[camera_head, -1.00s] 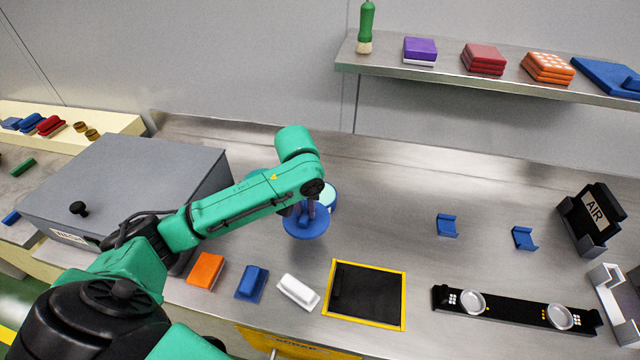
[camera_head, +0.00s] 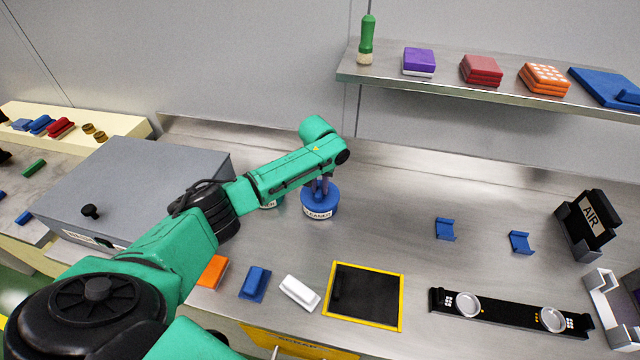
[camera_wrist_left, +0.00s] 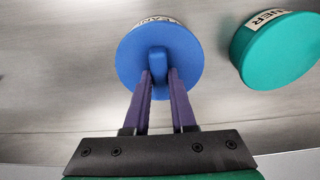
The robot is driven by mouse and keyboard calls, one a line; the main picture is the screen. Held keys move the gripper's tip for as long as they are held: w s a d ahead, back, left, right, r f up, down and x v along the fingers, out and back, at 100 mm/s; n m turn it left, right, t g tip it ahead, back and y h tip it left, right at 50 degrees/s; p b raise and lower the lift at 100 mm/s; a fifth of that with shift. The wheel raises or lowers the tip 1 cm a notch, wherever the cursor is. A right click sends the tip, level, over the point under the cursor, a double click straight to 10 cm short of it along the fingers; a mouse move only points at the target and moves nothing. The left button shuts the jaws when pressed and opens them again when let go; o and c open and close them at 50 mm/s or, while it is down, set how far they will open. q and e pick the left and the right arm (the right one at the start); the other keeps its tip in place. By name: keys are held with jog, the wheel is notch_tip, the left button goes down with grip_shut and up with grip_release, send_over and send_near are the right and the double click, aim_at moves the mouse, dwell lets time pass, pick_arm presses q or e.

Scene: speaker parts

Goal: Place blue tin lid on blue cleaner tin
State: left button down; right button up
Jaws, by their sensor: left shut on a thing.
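The blue tin lid (camera_head: 325,193) is a round blue disc with a raised bar handle. It sits over the blue cleaner tin (camera_head: 319,212), whose white label shows just below the lid. I cannot tell whether it is fully seated. In the left wrist view the lid (camera_wrist_left: 182,68) covers the tin's top, and part of the label (camera_wrist_left: 160,20) shows at the far edge. My left gripper (camera_head: 321,183) is above the tin, shut on the lid's handle; its purple fingers (camera_wrist_left: 158,76) flank the handle in the wrist view. My right gripper is not in view.
A green tin (camera_wrist_left: 277,48) stands close beside the blue one, mostly hidden by my arm in the head view. A grey box (camera_head: 140,185) is at left. Orange, blue and white blocks and a yellow-framed black panel (camera_head: 365,295) lie in front.

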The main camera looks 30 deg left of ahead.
aim_at(319, 194)
pick_arm(q)
jog(key=shift+f, duration=0.15)
jog(key=c, duration=0.7)
grip_release()
jog(key=shift+c, duration=0.2)
notch_tip(319, 194, up, 12)
jog(key=s+b, duration=0.1)
jog(key=shift+s+d, duration=0.25)
jog(key=shift+s, duration=0.1)
